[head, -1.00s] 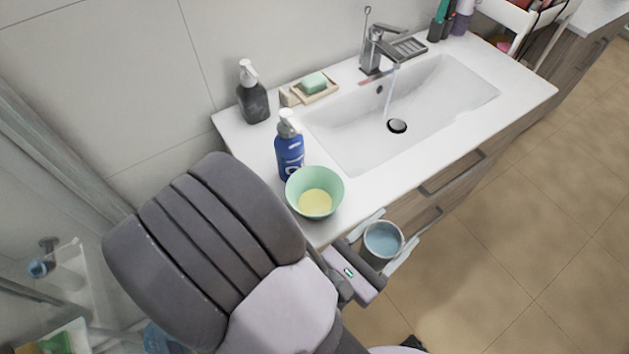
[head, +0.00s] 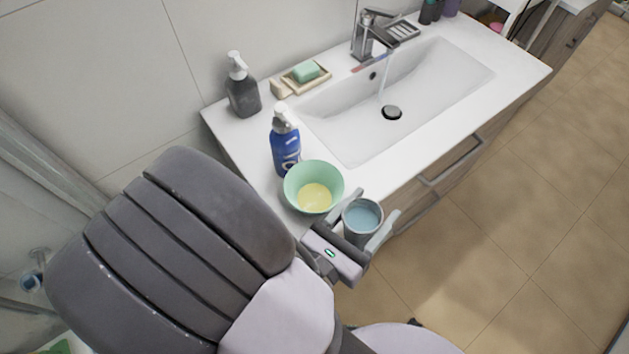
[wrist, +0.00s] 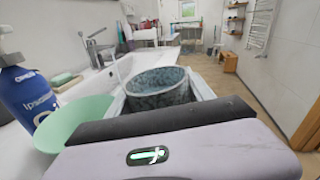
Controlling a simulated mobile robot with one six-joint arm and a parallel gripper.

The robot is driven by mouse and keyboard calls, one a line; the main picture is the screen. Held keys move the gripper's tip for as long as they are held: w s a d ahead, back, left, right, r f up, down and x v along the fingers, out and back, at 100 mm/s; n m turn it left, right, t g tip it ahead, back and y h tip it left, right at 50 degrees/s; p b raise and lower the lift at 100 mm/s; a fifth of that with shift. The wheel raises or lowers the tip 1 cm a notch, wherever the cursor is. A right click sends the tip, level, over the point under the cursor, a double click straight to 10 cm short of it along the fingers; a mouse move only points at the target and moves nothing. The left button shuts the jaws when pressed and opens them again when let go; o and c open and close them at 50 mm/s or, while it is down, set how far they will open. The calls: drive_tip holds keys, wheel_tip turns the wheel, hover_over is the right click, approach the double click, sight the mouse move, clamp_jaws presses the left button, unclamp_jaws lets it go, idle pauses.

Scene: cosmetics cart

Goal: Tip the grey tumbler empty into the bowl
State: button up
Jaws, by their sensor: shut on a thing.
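The grey tumbler (head: 361,222) is upright and holds a bluish content. My gripper (head: 365,226) is shut on it, with one finger on each side. The tumbler also shows between the fingers in the wrist view (wrist: 158,90). The green bowl (head: 303,178) stands on the front left corner of the counter, with something yellow in its bottom. The tumbler is just right of the bowl in the head view, close to the counter's front edge. In the wrist view the bowl (wrist: 75,125) is left of my gripper, partly hidden by it.
A blue pump bottle (head: 285,145) stands right behind the bowl. A dark grey dispenser (head: 242,95) and a soap dish (head: 318,84) with green soap are farther back. Water runs from the tap (head: 368,40) into the basin (head: 430,95). The floor right of the counter is clear.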

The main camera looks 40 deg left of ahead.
sight(363, 202)
drive_tip(key=a+r+n+p, duration=0.2)
drive_tip(key=r+p, duration=0.1)
drive_tip(key=shift+w+g+p, duration=0.2)
drive_tip(key=shift+g+p, duration=0.1)
drive_tip(key=shift+w+a+f+n+p, duration=0.15)
drive_tip(key=shift+a+n+p, duration=0.1)
drive_tip(key=shift+a+n, duration=0.4)
drive_tip(key=shift+w+a+f+n+p, duration=0.1)
drive_tip(key=shift+a+n+p, duration=0.2)
drive_tip(key=shift+n, duration=0.55)
drive_tip(key=shift+w+a+r+n+h, duration=0.1)
drive_tip(key=shift+a+r+n+h, duration=0.05)
drive_tip(key=shift+a+n+h, duration=0.2)
drive_tip(key=shift+a+r+n+p, duration=0.15)
drive_tip(key=shift+r+n+p, duration=0.05)
drive_tip(key=shift+n+p, duration=0.3)
drive_tip(key=shift+a+r+n+g, duration=0.1)
drive_tip(key=shift+r+n+g, duration=0.05)
drive_tip(key=shift+n+g, duration=0.2)
drive_tip(key=shift+r+n+p, duration=0.2)
drive_tip(key=shift+n+p, duration=0.4)
drive_tip(key=shift+n, duration=0.1)
drive_tip(key=shift+w+a+f+n+b, duration=0.15)
drive_tip(key=shift+f+n+b, duration=0.3)
drive_tip(key=shift+n, duration=0.35)
